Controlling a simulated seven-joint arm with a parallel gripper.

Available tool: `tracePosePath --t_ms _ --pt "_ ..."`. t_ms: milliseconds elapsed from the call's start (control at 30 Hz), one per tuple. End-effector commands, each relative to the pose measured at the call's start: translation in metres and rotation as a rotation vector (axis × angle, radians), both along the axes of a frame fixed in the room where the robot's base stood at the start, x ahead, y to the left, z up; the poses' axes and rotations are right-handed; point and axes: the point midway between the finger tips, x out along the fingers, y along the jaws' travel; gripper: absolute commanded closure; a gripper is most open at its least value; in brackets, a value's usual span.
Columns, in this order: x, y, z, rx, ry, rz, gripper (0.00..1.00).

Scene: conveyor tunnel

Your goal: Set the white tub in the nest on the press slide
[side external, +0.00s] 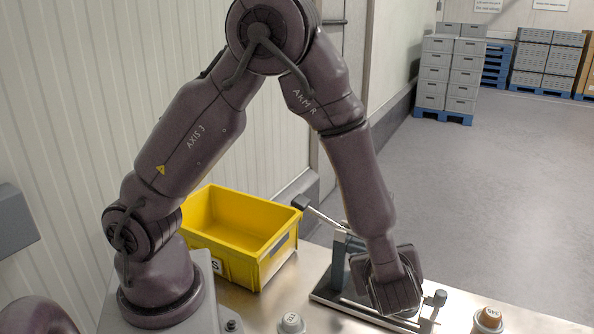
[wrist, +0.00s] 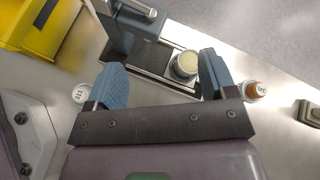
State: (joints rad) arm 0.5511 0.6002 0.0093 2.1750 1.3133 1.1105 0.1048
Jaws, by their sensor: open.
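A small white tub (side external: 291,323) with a dark-printed top stands on the steel table at the front edge of the side view. It also shows left of my fingers in the wrist view (wrist: 81,93). The press slide (wrist: 150,60) lies ahead of my gripper. On it is a round grey piece with a cream top (wrist: 187,64), likely the nest; I cannot tell whether anything sits in it. My gripper (wrist: 161,66) is open, its two blue-grey fingers wide apart with nothing held. In the side view my gripper (side external: 386,283) points down over the press and hides much of it.
A brown-topped tub (side external: 488,320) stands right of the press. A yellow bin (side external: 240,238) is behind, left of the press. The press frame (side external: 341,258) has a raised lever with a black knob (side external: 300,202). Bare table lies between the white tub and the bin.

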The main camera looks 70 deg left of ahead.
Motion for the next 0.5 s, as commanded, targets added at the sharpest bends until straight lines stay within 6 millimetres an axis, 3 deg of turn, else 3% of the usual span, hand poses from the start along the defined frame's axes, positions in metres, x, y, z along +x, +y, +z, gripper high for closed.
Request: tracePosePath --t_ms 33,200,333,500 --pt "-0.007 0.014 0.023 -0.084 -0.056 0.116 0.22" --pt "-0.045 0.045 0.074 -0.378 -0.218 0.486 0.22" --pt "-0.077 0.056 0.105 -0.622 -0.353 0.738 0.22" --pt "-0.113 0.055 0.139 -0.968 -0.538 1.016 0.22"
